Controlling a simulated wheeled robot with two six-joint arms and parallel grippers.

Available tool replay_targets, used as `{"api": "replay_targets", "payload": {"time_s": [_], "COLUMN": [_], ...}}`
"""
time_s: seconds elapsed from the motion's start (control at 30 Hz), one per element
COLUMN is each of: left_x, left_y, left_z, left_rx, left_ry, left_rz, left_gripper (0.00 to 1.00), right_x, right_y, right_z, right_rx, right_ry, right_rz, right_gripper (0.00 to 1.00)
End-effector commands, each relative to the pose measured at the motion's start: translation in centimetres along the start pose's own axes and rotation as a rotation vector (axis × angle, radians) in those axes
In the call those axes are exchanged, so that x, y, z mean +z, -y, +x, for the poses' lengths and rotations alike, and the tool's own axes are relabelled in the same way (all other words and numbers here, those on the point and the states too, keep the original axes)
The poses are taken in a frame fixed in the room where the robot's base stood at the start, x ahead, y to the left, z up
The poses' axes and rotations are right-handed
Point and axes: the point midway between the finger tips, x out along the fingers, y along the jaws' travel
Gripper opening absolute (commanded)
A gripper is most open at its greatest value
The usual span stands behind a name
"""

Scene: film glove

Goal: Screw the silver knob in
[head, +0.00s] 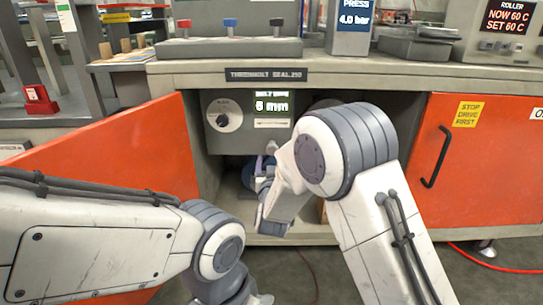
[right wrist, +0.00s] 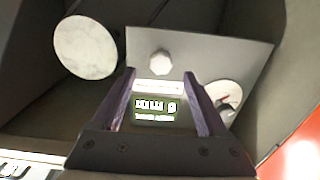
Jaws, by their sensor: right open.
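A pale silver, faceted knob (right wrist: 159,63) sits on the grey panel (right wrist: 205,50) in the right wrist view, just past my fingertips. How far it is screwed in cannot be told. My right gripper (right wrist: 159,76) is open and empty, its two purple-grey fingers on either side of the panel's lit display (right wrist: 153,108). In the head view my right gripper (head: 265,165) is inside the open cabinet below the same panel (head: 215,145), partly covered by my own wrist. The knob is hidden there.
Beside the display is a dial with a dark pointer (head: 223,120). A round marbled disc (right wrist: 85,48) stands across from it inside the cabinet. Orange doors (head: 120,145) and (head: 470,160) flank the opening; the worktop (head: 330,72) overhangs it. The cabinet space is tight.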

Motion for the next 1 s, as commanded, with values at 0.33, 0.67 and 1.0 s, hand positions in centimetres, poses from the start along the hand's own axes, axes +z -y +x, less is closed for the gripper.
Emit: {"api": "replay_targets", "payload": {"time_s": [0.33, 0.67, 1.0], "left_x": [0.1, 0.1, 0.1], "left_y": [0.2, 0.2, 0.2], "left_z": [2.3, 2.5, 2.5], "left_rx": [0.0, 0.0, 0.0], "left_ry": [0.0, 0.0, 0.0], "left_rz": [0.0, 0.0, 0.0], "left_gripper": [0.5, 0.5, 0.5], "right_x": [0.2, 0.0, 0.1], "right_y": [0.2, 0.4, 0.3], "right_z": [5.6, 6.5, 6.4], "right_rx": [-0.003, -0.006, -0.006], "right_ry": [0.0, 0.001, 0.001], "right_rz": [0.0, -0.001, 0.0], "right_gripper": [0.76, 0.76, 0.0]}}
